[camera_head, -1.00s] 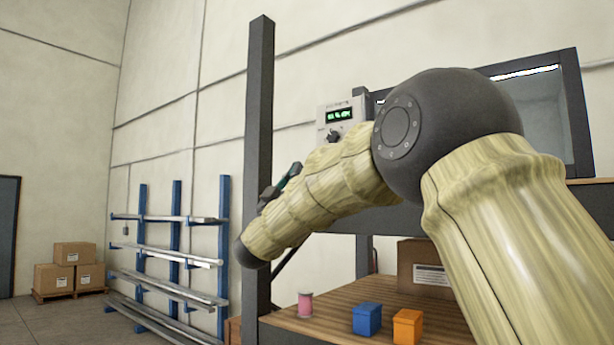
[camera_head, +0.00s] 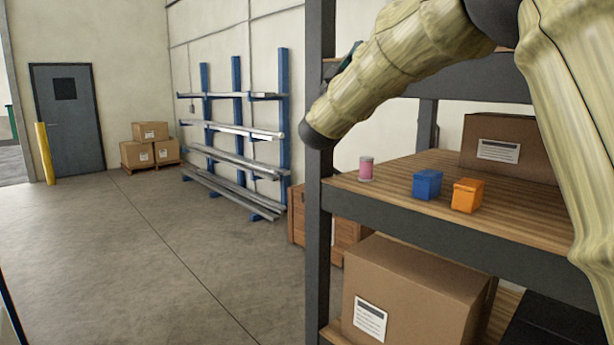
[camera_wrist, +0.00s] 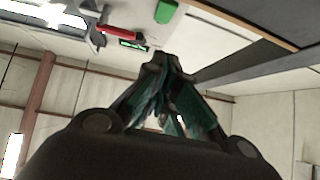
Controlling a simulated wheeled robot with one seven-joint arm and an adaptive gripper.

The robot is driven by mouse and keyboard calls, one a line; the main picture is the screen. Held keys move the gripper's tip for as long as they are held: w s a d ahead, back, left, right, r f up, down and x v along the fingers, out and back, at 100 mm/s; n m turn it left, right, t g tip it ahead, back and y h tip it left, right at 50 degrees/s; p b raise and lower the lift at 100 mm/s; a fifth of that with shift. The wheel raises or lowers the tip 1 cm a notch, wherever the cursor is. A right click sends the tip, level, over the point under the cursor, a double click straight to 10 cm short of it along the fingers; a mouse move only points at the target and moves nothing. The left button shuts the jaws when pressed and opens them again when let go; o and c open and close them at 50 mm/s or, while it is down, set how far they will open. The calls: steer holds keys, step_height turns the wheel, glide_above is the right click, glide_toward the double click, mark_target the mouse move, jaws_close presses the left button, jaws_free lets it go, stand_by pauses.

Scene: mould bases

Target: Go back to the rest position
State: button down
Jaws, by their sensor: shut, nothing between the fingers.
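My gripper (camera_wrist: 170,65) shows in the wrist view with its dark and teal fingers drawn together and nothing between them. In the head view my arm, in a pale yellow ribbed cover, is bent across the upper right. Only a small dark and teal bit of the gripper (camera_head: 349,57) shows there behind the forearm. A pink spool-like item (camera_head: 366,169), a blue box (camera_head: 427,184) and an orange box (camera_head: 467,196) stand on the wooden shelf (camera_head: 400,170), below the forearm and apart from it.
A dark shelf post (camera_head: 319,220) stands close to the elbow's dark end. Cardboard boxes sit on the shelf (camera_head: 505,143) and below it (camera_head: 415,295). A blue rack with metal bars (camera_head: 237,132) stands at the wall. The floor (camera_head: 130,250) at left is clear.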

steer(key=w+d+f+n+y, duration=0.1)
steer(key=w+f+n+y, duration=0.2)
steer(key=f, duration=0.8)
steer(key=w+f+n+t+y, duration=0.15)
steer(key=f+y, duration=0.35)
steer(key=f, duration=0.7)
steer(key=w+d+f+n+g+y, duration=0.15)
steer(key=f+n+y, duration=0.25)
steer(key=f, duration=0.7)
steer(key=s+d+f+n+g+y, duration=0.15)
steer(key=s+f, duration=0.25)
steer(key=f, duration=1.2)
steer(key=s+f+g+y, duration=0.3)
steer(key=s+f, duration=0.1)
steer(key=f, duration=1.2)
steer(key=s+d+f+m+g+y, duration=0.15)
steer(key=s+f+g, duration=0.65)
steer(key=s+f, duration=1.6)
steer(key=s+d+f+g, duration=0.1)
steer(key=s+f+g, duration=0.1)
steer(key=s, duration=0.8)
steer(key=s+d+f+m+g, duration=0.1)
steer(key=s+f+g, duration=0.2)
steer(key=s, duration=0.8)
steer(key=s+f+g, duration=0.2)
steer(key=s+f, duration=0.1)
steer(key=s, duration=0.8)
steer(key=shift+d+f+y, duration=0.25)
steer(key=shift+d+y, duration=0.05)
steer(key=shift+d, duration=0.1)
